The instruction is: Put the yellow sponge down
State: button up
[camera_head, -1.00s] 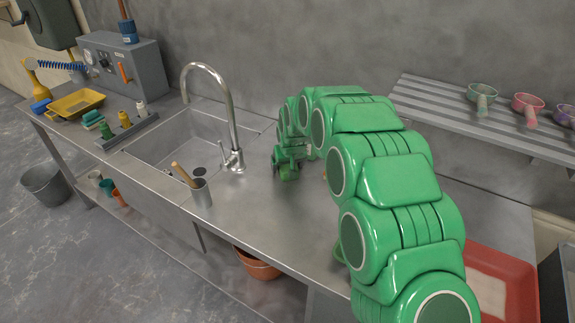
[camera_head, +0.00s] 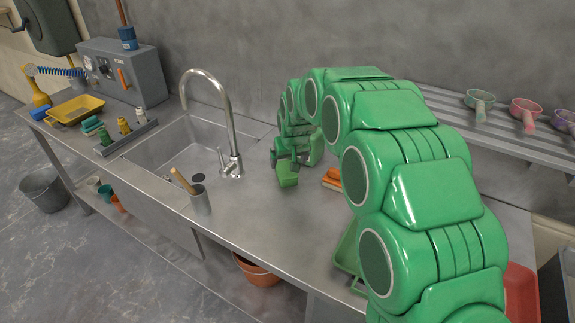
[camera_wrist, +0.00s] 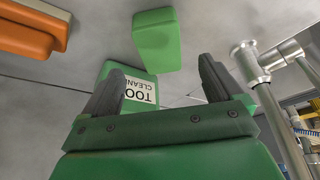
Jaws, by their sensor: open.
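I cannot make out a yellow sponge in either view. My gripper (camera_head: 285,161) is low over the steel counter, right of the tap. In the wrist view its two dark fingers stand apart (camera_wrist: 160,78), with nothing clamped between them. A green block (camera_head: 287,174) is just by the fingertips; it shows beyond them in the wrist view (camera_wrist: 155,40). A green piece with a white printed label (camera_wrist: 135,88) shows behind the fingers.
The sink (camera_head: 165,150) with its tall tap (camera_head: 232,125) is left of my gripper. A green tray (camera_head: 346,250) is partly behind my arm. A yellow tray (camera_head: 75,110) is at the far left. A slatted shelf (camera_head: 450,107) holds several ladles.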

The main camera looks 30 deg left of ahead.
jog(key=v, duration=0.3)
jog(key=shift+r, duration=0.25)
jog(key=shift+s+d+r, duration=0.15)
jog(key=shift+s+r, duration=0.05)
jog(key=shift+r, duration=0.1)
jog(key=s+d+r+m+g+h, duration=0.1)
jog(key=s+d+r+m, duration=0.2)
jog(key=d, duration=0.9)
jog(key=s+d+r+h, duration=0.1)
jog(key=s+d+r, duration=0.25)
jog(key=d, duration=0.75)
jog(key=s+d+r+m+g+h, duration=0.1)
jog(key=s+d+r+m, duration=0.2)
jog(key=d, duration=0.9)
jog(key=s+d+m+g, duration=0.1)
jog(key=s+d, duration=0.7)
jog(key=s, duration=0.6)
jog(key=s+d+m+g, duration=0.2)
jog(key=s+d, duration=0.7)
jog(key=s, duration=0.5)
jog(key=shift+s+f, duration=0.25)
jog(key=shift+s, duration=0.05)
